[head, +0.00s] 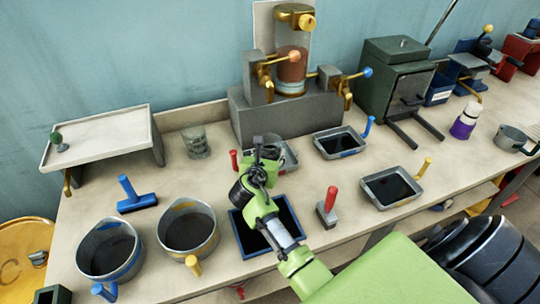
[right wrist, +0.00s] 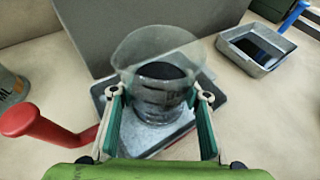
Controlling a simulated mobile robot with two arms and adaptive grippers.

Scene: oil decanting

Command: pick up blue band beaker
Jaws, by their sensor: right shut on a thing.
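My right gripper (head: 262,160) reaches over the table in front of the grey stand. In the right wrist view its green-backed fingers (right wrist: 160,105) are shut on a clear glass beaker (right wrist: 150,52), one finger on each side. The beaker is upright, with something dark inside or behind the glass. I cannot make out a blue band on it. It is over a grey tray (right wrist: 105,88); I cannot tell whether it touches it. In the head view my gripper mostly hides this beaker. Another glass beaker (head: 196,142) stands to the left. My left gripper is not in view.
A red handle (right wrist: 35,125) is close left of my gripper. The grey stand (head: 285,112) rises behind. Dark-filled trays (head: 340,142) lie to the right, and a blue-rimmed tray (head: 243,248) lies below my arm. Two pots (head: 190,205) stand at left.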

